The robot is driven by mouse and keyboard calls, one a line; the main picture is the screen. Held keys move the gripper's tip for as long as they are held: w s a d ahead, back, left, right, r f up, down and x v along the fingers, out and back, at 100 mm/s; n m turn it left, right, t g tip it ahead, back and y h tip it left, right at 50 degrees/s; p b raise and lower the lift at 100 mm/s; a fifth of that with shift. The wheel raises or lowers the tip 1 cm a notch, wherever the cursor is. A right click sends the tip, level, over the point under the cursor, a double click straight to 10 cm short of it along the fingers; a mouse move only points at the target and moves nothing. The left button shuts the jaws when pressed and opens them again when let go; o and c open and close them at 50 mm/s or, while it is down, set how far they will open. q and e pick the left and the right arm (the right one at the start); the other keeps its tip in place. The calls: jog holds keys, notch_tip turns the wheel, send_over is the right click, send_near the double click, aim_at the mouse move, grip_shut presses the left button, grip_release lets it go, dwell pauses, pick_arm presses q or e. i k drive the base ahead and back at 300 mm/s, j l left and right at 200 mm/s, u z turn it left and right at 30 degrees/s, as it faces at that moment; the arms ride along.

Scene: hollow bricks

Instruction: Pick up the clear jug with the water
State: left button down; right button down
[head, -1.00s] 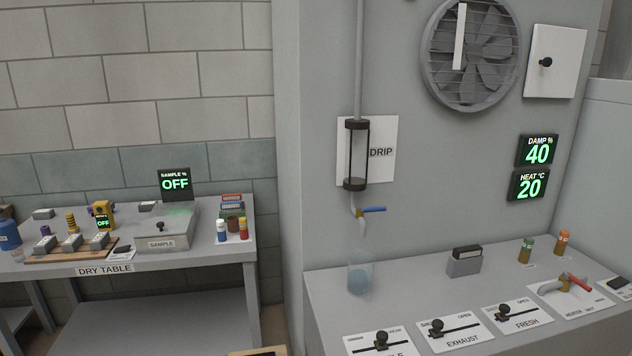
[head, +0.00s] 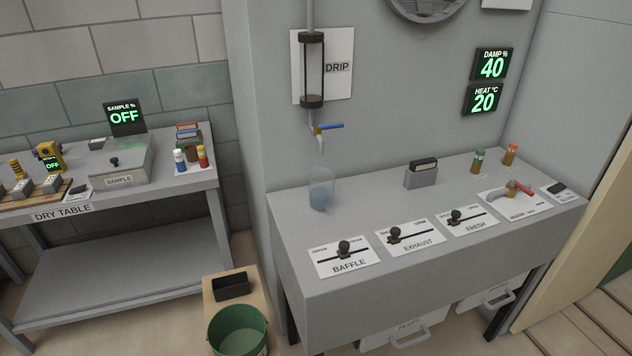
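The clear jug (head: 321,190) stands upright on the grey counter, near its left back part, below the drip tap. It holds bluish water in its lower part. The tap (head: 322,134) with a blue handle hangs above the jug, with a gap between them. Neither of my grippers shows in the head view.
The grey counter (head: 300,278) carries the BAFFLE, EXHAUST and FRESH sliders in front, a grey holder with a dark block (head: 421,174) and a red-handled valve (head: 514,189). A green bucket (head: 238,330) and black tray (head: 231,286) are at lower left. The dry table (head: 190,187) stands left.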

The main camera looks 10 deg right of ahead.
aim_at(321, 180)
jog(key=i+j+z, duration=0.1)
jog(key=j, duration=0.35)
jog(key=i+j, duration=0.1)
jog(key=j, duration=0.4)
jog(key=i+j+z, duration=0.15)
jog(key=j, duration=0.35)
jog(key=k+l, duration=0.05)
